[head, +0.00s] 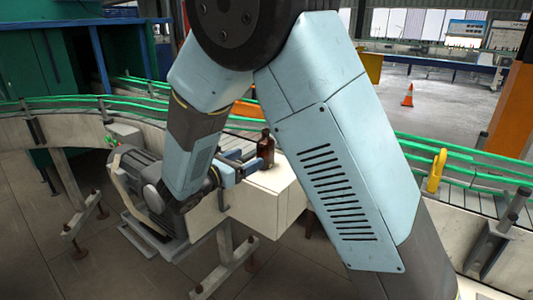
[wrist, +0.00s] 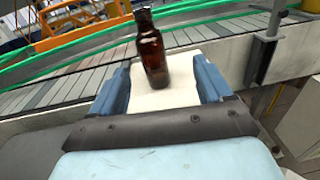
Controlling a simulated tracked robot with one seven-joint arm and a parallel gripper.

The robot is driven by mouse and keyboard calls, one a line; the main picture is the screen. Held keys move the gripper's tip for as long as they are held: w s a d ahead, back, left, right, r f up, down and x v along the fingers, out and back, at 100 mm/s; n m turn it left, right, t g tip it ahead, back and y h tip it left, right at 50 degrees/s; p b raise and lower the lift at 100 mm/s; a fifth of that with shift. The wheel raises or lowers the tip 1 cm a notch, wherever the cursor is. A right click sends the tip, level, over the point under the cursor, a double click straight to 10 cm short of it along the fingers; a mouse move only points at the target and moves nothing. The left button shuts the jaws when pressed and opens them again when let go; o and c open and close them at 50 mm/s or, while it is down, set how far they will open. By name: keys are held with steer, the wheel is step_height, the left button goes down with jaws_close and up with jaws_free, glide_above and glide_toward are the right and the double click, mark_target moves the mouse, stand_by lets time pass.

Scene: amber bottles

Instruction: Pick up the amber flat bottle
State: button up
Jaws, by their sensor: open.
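The amber flat bottle (head: 266,150) stands upright on a white block (head: 268,197) in the head view. In the wrist view the brown glass bottle (wrist: 152,50) stands near the far end of the gap between my two blue fingers, closer to the left one. My gripper (wrist: 161,66) is open and empty, with white surface showing between the fingers and the bottle. In the head view my gripper (head: 250,162) is beside the bottle, coming from the left. My arm hides part of the surroundings, and how deep the bottle sits between the fingertips is unclear.
A conveyor with green rails (head: 455,160) runs behind the block. A grey motor-like machine (head: 140,180) stands left of the block. A yellow bracket (head: 437,170) is on the conveyor at right. An orange cone (head: 407,95) stands on the far floor.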

mark_target(260, 150)
steer(key=x, duration=0.7)
steer(key=shift+w+a+f, duration=0.1)
steer(key=shift+w+f, duration=0.05)
steer(key=shift+w, duration=0.5)
steer(key=shift+w+a+x, duration=0.1)
steer(key=shift+x, duration=1.2)
steer(key=shift+w+a+x, duration=0.1)
steer(key=shift+a+x, duration=0.05)
steer(key=shift+x, duration=1.2)
steer(key=shift+f, duration=0.1)
steer(key=c, duration=1.2)
